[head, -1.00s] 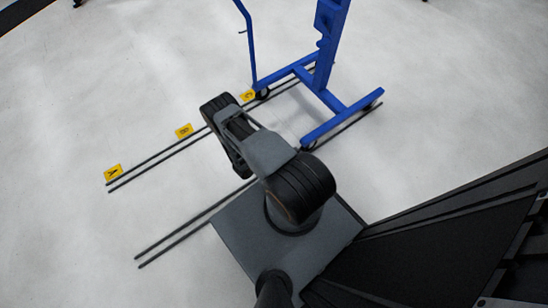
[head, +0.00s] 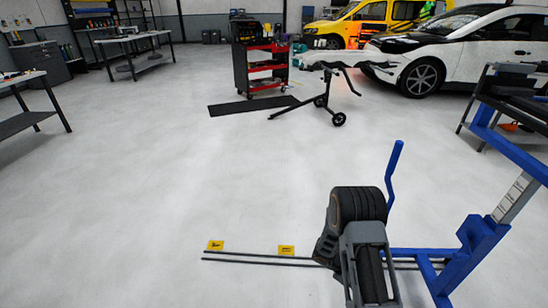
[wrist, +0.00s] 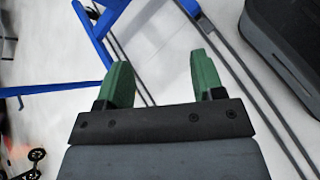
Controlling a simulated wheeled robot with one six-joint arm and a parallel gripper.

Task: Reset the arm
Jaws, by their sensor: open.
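My gripper (wrist: 160,85) shows in the wrist view with two green fingers held wide apart. Nothing is between them; behind them are the pale floor and parts of a blue frame. In the head view my dark arm is folded at the lower right, in front of the blue wheeled stand (head: 470,250). The gripper's fingers cannot be made out in the head view.
A red-and-black tool cart (head: 262,62), a black mat (head: 252,106), workbenches (head: 132,38), a white car (head: 480,45) and a yellow van (head: 350,28) stand farther back. The middle floor is clear.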

